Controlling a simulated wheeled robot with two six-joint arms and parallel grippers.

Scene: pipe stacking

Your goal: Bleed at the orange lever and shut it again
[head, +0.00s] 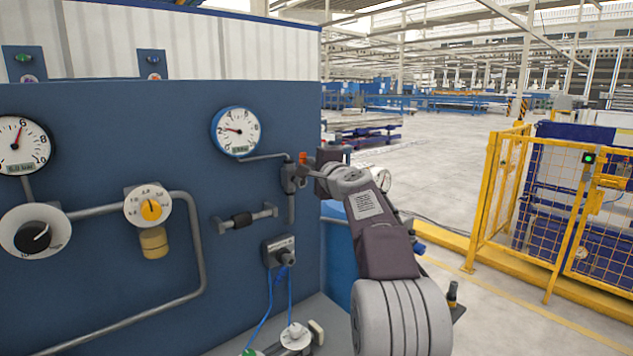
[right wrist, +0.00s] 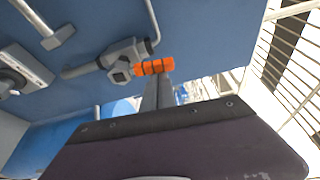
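The orange lever (head: 303,158) sits on a small grey bleed valve (head: 290,178) at the right edge of the blue panel. In the right wrist view the lever (right wrist: 153,67) points sideways to the right from the valve body (right wrist: 122,62). My right gripper (right wrist: 159,88) has its two fingers close together, with their tips at the lower edge of the lever. The lever covers the tips, so I cannot tell whether they touch it. In the head view the right gripper (head: 318,172) is just right of the valve. My left gripper is not in view.
A white gauge (head: 236,131) is piped to the valve, its needle pointing left. A grey handle (head: 245,217) and a socket with blue hoses (head: 279,250) are left of and below the valve. A yellow fence (head: 520,200) stands at right, beyond open floor.

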